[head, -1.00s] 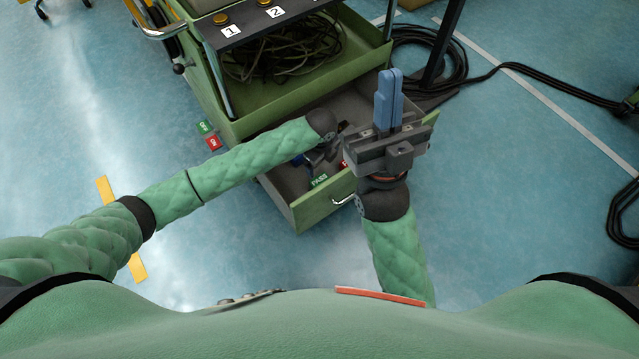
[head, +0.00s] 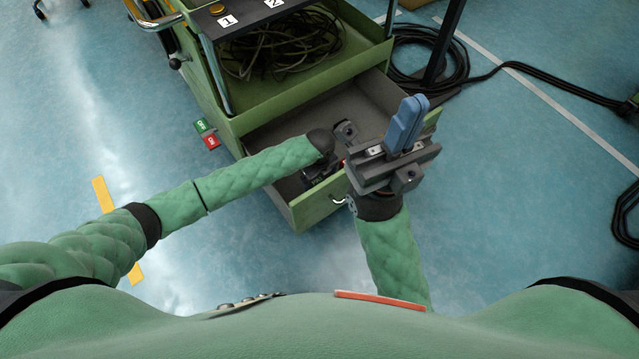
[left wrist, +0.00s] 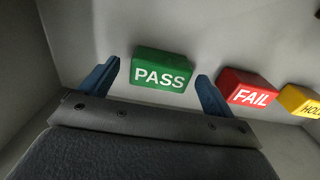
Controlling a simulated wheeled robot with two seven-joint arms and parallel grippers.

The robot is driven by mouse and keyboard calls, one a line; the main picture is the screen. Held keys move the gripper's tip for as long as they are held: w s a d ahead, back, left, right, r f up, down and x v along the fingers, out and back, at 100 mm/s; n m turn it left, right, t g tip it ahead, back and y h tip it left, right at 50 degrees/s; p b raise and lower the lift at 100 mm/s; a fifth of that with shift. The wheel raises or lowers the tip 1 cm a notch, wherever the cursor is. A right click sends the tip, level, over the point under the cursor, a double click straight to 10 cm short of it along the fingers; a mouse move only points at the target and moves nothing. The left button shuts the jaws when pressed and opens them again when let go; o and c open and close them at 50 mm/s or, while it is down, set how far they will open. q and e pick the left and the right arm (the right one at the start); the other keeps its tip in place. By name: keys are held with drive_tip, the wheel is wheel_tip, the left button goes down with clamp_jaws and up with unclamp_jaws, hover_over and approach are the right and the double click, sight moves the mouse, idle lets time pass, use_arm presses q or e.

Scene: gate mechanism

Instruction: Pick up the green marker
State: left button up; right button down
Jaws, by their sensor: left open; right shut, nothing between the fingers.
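The green marker (left wrist: 161,70), a block with white PASS lettering, lies on the drawer floor in the left wrist view. My left gripper (left wrist: 157,82) is open, with one blue finger to each side of the marker. I cannot tell whether the fingers touch it. In the head view my left gripper (head: 318,170) is inside the open drawer, mostly hidden by its own wrist, and the green marker is hidden there. My right gripper (head: 408,122) is shut and empty, its blue fingers together, above the drawer's right part.
A red FAIL block (left wrist: 248,90) and a yellow HOLD block (left wrist: 302,101) lie right of the green marker. The drawer (head: 312,206) is pulled out of a green cart (head: 232,125). Small green and red blocks (head: 206,133) show at the cart's left side. Black cables (head: 420,60) lie behind.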

use_arm(q)
drive_tip(key=shift+f, duration=0.8)
drive_tip(key=c, duration=1.1)
